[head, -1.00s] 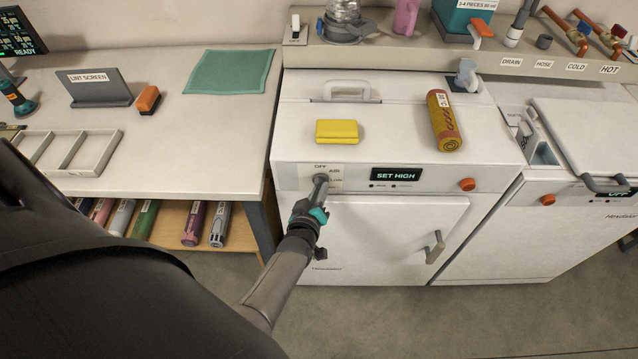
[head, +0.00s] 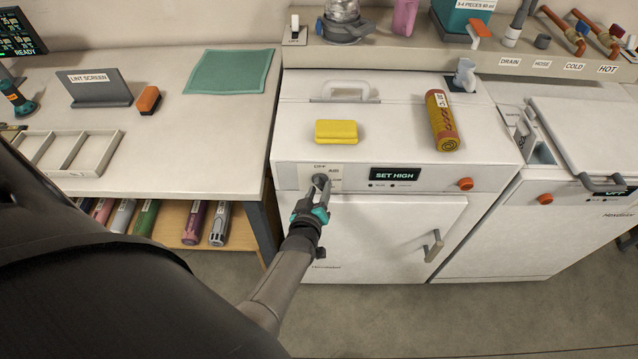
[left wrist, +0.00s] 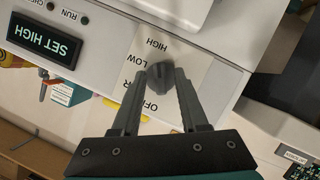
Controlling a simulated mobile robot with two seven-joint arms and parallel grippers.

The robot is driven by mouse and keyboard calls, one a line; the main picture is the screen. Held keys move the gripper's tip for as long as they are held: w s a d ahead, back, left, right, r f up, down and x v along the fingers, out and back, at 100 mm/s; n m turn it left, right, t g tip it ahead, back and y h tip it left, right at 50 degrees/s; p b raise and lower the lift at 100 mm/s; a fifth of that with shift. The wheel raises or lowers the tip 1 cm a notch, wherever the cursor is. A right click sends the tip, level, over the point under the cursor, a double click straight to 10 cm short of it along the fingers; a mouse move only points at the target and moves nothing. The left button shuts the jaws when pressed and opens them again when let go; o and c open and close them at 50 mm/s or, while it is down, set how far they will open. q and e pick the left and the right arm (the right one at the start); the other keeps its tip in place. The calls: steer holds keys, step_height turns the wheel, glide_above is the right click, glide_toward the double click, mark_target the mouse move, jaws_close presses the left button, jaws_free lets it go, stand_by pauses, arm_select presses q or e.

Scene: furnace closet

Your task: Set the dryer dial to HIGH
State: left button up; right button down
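The dryer dial (left wrist: 160,78) is a dark round knob on the dryer's front panel, on a pale plate marked OFF, AIR, LOW and HIGH. In the left wrist view these labels appear upside down. My left gripper (head: 320,182) is at the dial, with one finger on each side. The left wrist view shows the fingertips (left wrist: 164,74) close against the knob's sides, so the gripper looks shut on it. The dial's pointer cannot be made out. A display (head: 395,174) beside it reads SET HIGH. My right gripper is not in view.
A yellow sponge-like block (head: 336,131) and an orange-yellow roll (head: 442,120) lie on the dryer top. An orange button (head: 466,185) is on the panel's right, above a door handle (head: 434,245). A worktable (head: 175,105) with a divided tray (head: 108,150) stands left.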

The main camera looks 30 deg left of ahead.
arm_select(q)
steer(key=shift+s, duration=0.1)
steer(key=shift+s+d+r+p, duration=0.1)
steer(key=shift+s+r+p, duration=0.1)
steer(key=shift+p, duration=0.1)
steer(key=shift+p+v, duration=4.25)
steer(key=shift+v, duration=3.05)
steer(key=shift+f, duration=0.1)
